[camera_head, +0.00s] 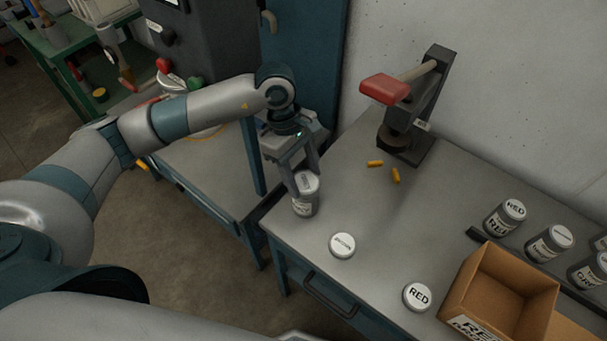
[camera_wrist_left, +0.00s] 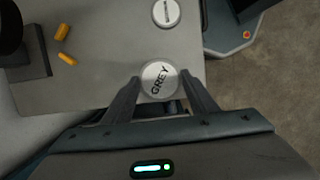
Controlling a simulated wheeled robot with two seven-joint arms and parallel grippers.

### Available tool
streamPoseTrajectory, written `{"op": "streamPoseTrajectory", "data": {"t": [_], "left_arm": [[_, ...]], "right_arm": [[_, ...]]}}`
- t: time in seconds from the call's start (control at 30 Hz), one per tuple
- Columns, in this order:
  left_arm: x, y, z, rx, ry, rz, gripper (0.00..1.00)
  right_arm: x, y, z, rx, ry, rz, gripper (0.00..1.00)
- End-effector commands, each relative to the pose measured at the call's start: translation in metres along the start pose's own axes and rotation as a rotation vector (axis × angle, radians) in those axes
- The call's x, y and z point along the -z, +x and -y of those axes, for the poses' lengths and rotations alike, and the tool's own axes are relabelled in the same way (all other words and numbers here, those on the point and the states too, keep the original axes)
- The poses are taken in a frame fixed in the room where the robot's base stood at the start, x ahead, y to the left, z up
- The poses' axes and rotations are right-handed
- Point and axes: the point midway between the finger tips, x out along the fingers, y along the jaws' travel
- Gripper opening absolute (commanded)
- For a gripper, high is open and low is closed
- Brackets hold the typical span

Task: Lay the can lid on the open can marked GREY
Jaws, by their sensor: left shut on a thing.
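My left gripper (camera_head: 304,178) is shut on the can lid (camera_head: 306,183), a white disc. In the left wrist view the lid (camera_wrist_left: 159,79) reads GREY and sits between the two fingertips (camera_wrist_left: 160,77). A grey can (camera_head: 304,205) stands upright at the near left corner of the bench, directly under the lid. The lid covers the can's top, so its opening is hidden. I cannot tell whether the lid rests on the rim or whether the fingers still bear it. The can's own label is too small to read. My right gripper is not in view.
A white lid (camera_head: 342,245) and a RED lid (camera_head: 417,296) lie on the bench (camera_head: 375,215). Lidded cans, one RED (camera_head: 504,218), stand at the right behind a cardboard box (camera_head: 485,290). A red-handled press (camera_head: 405,130) and two orange plugs (camera_head: 396,175) are at the back.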

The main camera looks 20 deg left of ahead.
Motion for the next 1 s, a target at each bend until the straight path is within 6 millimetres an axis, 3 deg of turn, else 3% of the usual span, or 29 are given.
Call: {"op": "streamPoseTrajectory", "data": {"t": [0.43, 0.47, 0.53, 1.0], "left_arm": [[0.0008, 0.0021, -0.0001, 0.0, 0.0, 0.0, 0.31], [0.0008, 0.0021, -0.0001, 0.0, 0.0, 0.0, 0.58], [0.0008, 0.0022, -0.0001, 0.0, 0.0, 0.0, 0.74], [0.0012, -0.0026, -0.0008, -0.002, -0.001, 0.0, 0.75]], "right_arm": [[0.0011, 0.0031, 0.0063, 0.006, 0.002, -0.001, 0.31], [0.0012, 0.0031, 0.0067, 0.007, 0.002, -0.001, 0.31], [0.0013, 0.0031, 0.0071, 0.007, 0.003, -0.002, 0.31], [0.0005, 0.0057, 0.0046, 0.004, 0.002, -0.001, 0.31]]}}
